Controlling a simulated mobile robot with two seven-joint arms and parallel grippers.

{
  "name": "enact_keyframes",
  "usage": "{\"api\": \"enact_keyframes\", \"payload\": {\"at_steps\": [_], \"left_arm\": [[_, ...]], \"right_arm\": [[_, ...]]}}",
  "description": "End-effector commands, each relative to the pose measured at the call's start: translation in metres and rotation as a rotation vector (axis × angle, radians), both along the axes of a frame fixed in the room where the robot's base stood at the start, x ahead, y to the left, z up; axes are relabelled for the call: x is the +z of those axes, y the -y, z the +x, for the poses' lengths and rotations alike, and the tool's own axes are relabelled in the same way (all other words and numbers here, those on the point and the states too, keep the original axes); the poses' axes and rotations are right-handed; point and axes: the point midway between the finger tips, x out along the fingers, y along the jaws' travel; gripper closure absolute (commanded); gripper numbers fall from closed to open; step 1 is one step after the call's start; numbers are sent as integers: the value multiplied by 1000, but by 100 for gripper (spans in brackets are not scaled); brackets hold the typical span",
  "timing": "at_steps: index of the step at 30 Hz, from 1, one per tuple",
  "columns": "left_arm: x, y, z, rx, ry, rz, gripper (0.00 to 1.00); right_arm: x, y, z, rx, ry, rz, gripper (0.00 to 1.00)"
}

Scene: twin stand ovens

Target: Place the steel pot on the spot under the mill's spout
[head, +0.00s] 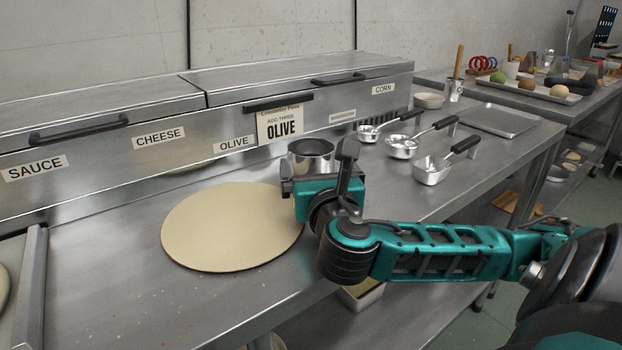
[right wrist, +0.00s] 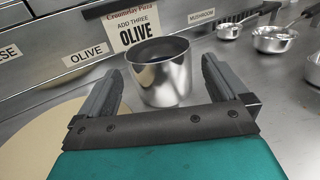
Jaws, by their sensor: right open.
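The steel pot (head: 312,148) is a shiny open cylinder. It stands upright on the steel counter in front of the OLIVE sign, and my right gripper hides its lower part in the head view. In the right wrist view the pot (right wrist: 163,85) lies ahead of the palm, in the gap between the two fingers. My right gripper (right wrist: 162,68) is open, with a visible gap between each finger and the pot. In the head view the right gripper (head: 315,174) is right at the near side of the pot. I cannot make out a mill or spout. My left gripper is not in view.
A round dough base (head: 225,230) lies left of the pot. Several steel scoops (head: 402,146) with black handles lie to the right. A lidded topping rail (head: 290,88) runs along the back. An empty tray (head: 497,120) and a loaded tray (head: 530,92) are farther right.

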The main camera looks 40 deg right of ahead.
Motion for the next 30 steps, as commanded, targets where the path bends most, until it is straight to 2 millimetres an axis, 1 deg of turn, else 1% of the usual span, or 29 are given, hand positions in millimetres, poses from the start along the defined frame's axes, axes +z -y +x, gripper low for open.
{"api": "enact_keyframes", "payload": {"at_steps": [5,12,15,23,30], "left_arm": [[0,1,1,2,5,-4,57],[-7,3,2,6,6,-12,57],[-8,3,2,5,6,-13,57],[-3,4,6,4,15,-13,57],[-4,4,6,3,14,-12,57]], "right_arm": [[1,7,10,-1,1,0,0],[2,25,40,-3,2,1,0],[3,30,47,-1,1,1,0],[3,31,49,0,-1,2,0],[3,31,49,0,-1,2,23]]}}
